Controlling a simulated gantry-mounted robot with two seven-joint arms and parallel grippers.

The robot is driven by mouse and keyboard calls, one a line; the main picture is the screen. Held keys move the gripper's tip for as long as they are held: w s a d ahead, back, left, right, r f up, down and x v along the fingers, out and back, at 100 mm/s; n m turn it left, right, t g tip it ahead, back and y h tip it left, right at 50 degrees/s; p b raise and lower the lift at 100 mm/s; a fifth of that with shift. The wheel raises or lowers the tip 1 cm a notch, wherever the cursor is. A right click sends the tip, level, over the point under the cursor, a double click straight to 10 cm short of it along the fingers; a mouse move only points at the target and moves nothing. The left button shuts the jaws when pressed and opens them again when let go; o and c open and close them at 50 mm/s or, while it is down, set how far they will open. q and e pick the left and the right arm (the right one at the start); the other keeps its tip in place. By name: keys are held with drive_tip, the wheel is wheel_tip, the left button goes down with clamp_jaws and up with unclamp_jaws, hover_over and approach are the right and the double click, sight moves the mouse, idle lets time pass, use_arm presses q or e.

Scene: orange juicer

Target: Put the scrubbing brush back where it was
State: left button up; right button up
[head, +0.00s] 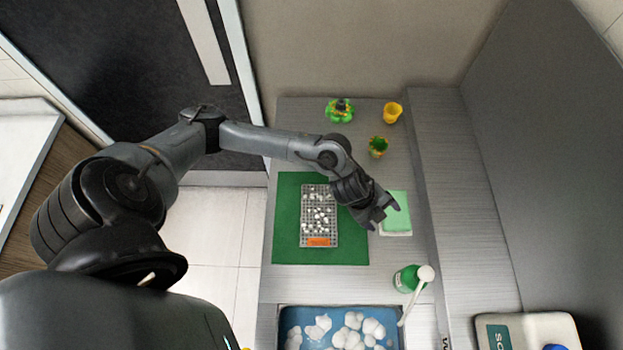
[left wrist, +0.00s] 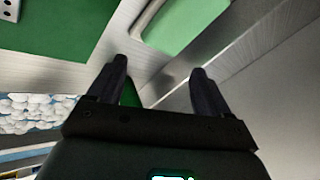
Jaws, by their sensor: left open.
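My left gripper (head: 388,212) is open and hangs over the right part of the counter, by a light green pad with a pale rim (head: 397,226). In the left wrist view its fingers (left wrist: 158,67) are apart, with nothing held between them. The pad (left wrist: 182,22) shows beyond them. A round green item with a dark knob (head: 340,108) stands at the back of the counter; it may be the scrubbing brush, but I cannot tell for sure. My right gripper is out of view.
A grey grid rack with white bits (head: 319,200) lies on a green mat (head: 285,235). A yellow cup (head: 393,112) and a green-yellow pot (head: 377,148) stand behind. A ledge and wall bound the right.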

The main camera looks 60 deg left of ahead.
use_arm(q)
drive_tip(key=s+d+r+n+t, duration=0.3)
drive_tip(key=s+d+r+n, duration=0.1)
drive_tip(key=d+n, duration=0.25)
drive_tip(key=s+a+f+n+g+y, duration=0.2)
drive_tip(key=s+a+n, duration=0.7)
drive_tip(key=s, duration=0.5)
drive_tip(key=a+g+y, duration=0.1)
drive_tip(key=a+g, duration=0.1)
drive_tip(key=shift+s+a+f+n+g+y, duration=0.15)
drive_tip(key=shift+a+n+g+y, duration=0.15)
drive_tip(key=shift+a+n+g, duration=0.1)
